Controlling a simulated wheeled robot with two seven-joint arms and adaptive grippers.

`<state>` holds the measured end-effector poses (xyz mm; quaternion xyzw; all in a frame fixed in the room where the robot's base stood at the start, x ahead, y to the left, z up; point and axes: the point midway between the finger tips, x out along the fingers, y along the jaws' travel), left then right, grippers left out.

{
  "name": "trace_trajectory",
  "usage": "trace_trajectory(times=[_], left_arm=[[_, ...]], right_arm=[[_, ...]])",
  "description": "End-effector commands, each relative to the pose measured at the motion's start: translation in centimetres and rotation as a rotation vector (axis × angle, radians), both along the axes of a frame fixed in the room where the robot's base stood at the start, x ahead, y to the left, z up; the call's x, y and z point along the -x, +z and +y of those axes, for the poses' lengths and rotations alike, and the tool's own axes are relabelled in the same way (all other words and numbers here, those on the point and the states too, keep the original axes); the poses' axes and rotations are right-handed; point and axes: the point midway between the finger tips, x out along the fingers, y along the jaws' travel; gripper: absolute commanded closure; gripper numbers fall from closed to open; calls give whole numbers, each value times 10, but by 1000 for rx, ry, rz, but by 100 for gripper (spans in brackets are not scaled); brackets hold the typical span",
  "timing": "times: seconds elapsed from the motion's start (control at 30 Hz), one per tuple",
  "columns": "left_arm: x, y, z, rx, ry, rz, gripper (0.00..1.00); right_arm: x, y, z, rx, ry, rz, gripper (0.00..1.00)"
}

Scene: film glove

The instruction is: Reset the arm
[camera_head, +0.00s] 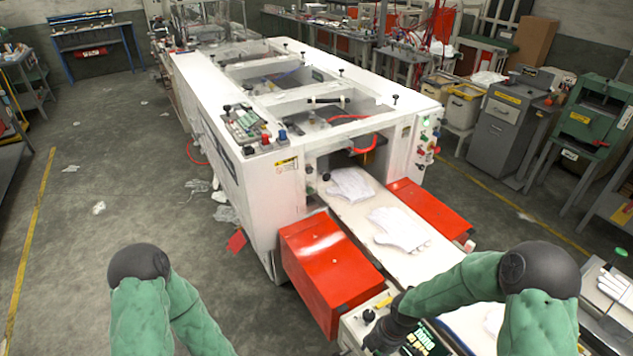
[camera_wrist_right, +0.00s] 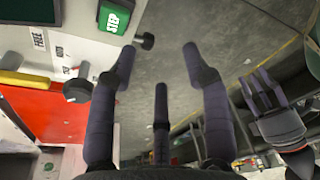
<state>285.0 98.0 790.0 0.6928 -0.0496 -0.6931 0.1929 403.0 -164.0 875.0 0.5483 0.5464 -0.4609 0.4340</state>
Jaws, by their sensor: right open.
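My right arm, in a green sleeve, reaches in from the lower right of the head view. Its dark gripper (camera_head: 388,332) is low over the control panel (camera_head: 362,318) at the front of the machine, its fingertips hard to make out. In the right wrist view the right gripper (camera_wrist_right: 159,60) is open and empty, fingers spread beside a green STEP button (camera_wrist_right: 115,17) and black knobs (camera_wrist_right: 78,90). My left arm is bent at the lower left of the head view, its gripper out of frame. What looks like my left gripper (camera_wrist_right: 262,98) shows at the right of the wrist view, finger opening unclear.
White gloves (camera_head: 398,229) lie on the pale conveyor (camera_head: 350,212) between red covers (camera_head: 328,268). The large white machine (camera_head: 205,95) fills the middle. Grey and green machines (camera_head: 590,125) stand at the right. The floor (camera_head: 110,180) at the left is mostly open, with scattered scraps.

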Motion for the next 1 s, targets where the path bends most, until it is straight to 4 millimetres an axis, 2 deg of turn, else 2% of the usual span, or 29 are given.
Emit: trace_trajectory(times=[0.03, 0.17, 0.3, 0.5, 0.6, 0.77, 1.0], left_arm=[[0, -7, 0, 0, 0, -1, 60], [-1, -19, 0, 0, 0, -1, 60], [0, -35, 0, 0, 0, -1, 60], [0, -52, 0, 0, 0, -1, 60], [0, -58, 0, 0, 0, -1, 60], [0, -61, 0, 0, 0, -1, 60], [0, -60, 0, 0, 0, -1, 60]], right_arm=[[8, -14, 8, -22, -78, 25, 51], [30, -47, 30, -82, -375, 102, 51], [58, -85, 52, -130, -787, 216, 51], [94, -126, 65, -137, -1330, 358, 51], [107, -138, 66, -127, -1517, 397, 51], [117, -146, 66, -117, -1672, 424, 51], [118, -146, 65, -115, -1693, 427, 51]])
